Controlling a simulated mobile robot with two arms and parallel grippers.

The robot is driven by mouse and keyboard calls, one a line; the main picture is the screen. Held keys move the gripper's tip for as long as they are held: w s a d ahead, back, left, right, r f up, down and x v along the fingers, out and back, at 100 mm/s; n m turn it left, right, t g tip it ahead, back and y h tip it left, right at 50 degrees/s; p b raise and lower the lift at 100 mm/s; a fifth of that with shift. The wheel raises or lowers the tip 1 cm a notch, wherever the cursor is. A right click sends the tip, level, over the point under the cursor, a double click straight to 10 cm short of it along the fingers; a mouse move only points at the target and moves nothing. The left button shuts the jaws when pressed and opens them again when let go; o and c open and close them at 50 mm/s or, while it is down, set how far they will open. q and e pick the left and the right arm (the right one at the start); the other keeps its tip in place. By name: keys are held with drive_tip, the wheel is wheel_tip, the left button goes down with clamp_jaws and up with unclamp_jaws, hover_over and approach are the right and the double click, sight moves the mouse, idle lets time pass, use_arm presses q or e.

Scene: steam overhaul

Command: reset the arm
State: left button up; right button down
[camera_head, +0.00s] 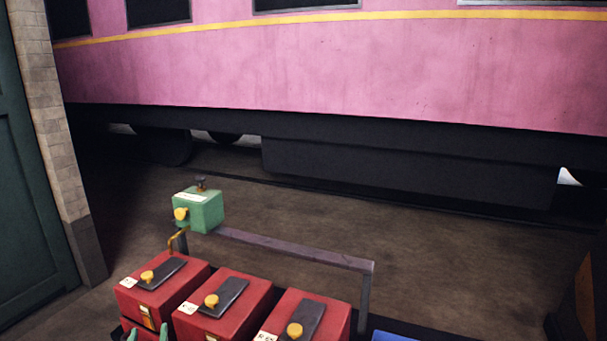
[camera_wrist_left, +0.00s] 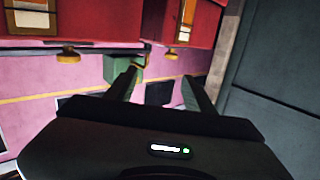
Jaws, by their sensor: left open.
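My left gripper (camera_head: 147,334) shows only as two green fingertips at the bottom edge of the head view, in front of the leftmost red box (camera_head: 185,282). In the left wrist view my left gripper (camera_wrist_left: 160,86) has its two fingers spread apart with nothing held between them. The rest of the left arm is out of the head view. My right gripper is in neither view.
Red boxes with dark tops and yellow knobs, including a middle one (camera_head: 245,290) and a right one (camera_head: 325,312), stand in a row. Behind them are a green box (camera_head: 205,212) and a metal rail (camera_head: 300,247). A pink carriage (camera_head: 330,70) spans the back.

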use_arm(q)
drive_tip(key=s+d+f+m+g+h, duration=0.25)
drive_tip(key=s+d+f, duration=0.2)
drive_tip(key=s, duration=0.25)
drive_tip(key=s+d+f+m+g+h, duration=0.2)
drive_tip(key=s+d+f+g+h, duration=0.15)
drive_tip(key=s+d, duration=0.35)
drive_tip(key=s+d+g, duration=0.3)
drive_tip(key=s, duration=0.8)
drive_tip(key=s+d+g, duration=0.2)
drive_tip(key=s+g, duration=0.2)
drive_tip(key=s, duration=0.7)
wheel_tip(320, 180, down, 27)
drive_tip(key=s+m+g, duration=0.1)
drive_tip(key=s, duration=0.1)
drive_tip(key=s+a+f+g, duration=0.1)
drive_tip(key=s+a+f, duration=0.2)
drive_tip(key=s+f, duration=1.2)
drive_tip(key=shift+s+y, duration=0.3)
drive_tip(key=shift+s, duration=0.4)
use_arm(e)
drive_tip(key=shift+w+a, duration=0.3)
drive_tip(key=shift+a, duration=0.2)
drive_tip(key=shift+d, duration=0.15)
